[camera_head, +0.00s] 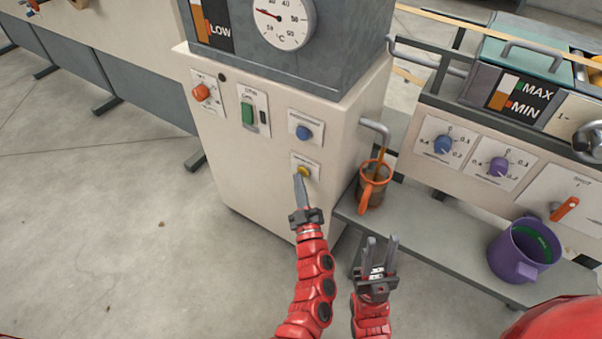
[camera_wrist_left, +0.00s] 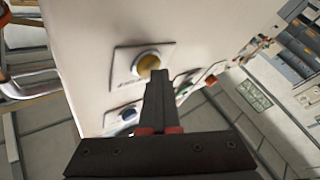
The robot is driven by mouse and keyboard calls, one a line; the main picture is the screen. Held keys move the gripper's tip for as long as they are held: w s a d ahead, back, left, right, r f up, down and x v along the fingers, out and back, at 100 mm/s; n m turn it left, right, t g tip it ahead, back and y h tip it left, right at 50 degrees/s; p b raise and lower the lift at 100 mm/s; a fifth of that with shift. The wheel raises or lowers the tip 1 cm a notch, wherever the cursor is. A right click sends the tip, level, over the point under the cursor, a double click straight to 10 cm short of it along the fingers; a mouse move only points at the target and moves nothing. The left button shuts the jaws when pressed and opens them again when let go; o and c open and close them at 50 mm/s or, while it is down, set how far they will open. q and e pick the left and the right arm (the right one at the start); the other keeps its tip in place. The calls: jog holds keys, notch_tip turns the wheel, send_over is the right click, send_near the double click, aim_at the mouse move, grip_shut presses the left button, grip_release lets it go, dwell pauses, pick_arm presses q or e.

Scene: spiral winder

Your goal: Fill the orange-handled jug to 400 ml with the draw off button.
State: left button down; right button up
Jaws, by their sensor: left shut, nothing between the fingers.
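The orange-handled jug (camera_head: 371,186) stands upright on a grey shelf under a bent metal spout (camera_head: 377,128). A thin brown stream runs from the spout into it. Its fill level cannot be read at this size. The yellow button (camera_head: 304,171) is on the cream cabinet front, and it also shows in the left wrist view (camera_wrist_left: 148,64). My left gripper (camera_head: 299,178) is shut and empty, with its tips at the yellow button, apparently touching its lower edge. My right gripper (camera_head: 380,245) is open and empty, below and in front of the jug.
A blue button (camera_head: 304,133), green switch (camera_head: 248,114) and red knob (camera_head: 201,92) sit on the same cabinet. A purple jug (camera_head: 522,250) stands on the shelf (camera_head: 437,228) at right, under a panel with blue and purple knobs. The floor at left is clear.

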pick_arm(q)
jog(key=shift+s+a, duration=0.1)
jog(key=shift+s+a+p, duration=0.35)
jog(key=shift+s+a, duration=0.05)
jog(key=shift+s, duration=0.15)
jog(key=shift+s, duration=0.1)
jog(key=shift+s+a+p, duration=0.4)
jog(key=shift+s+a, duration=0.35)
jog(key=shift+s, duration=0.2)
jog(key=shift+s+a+p, duration=0.4)
jog(key=shift+s+a, duration=0.3)
jog(key=shift+s, duration=0.25)
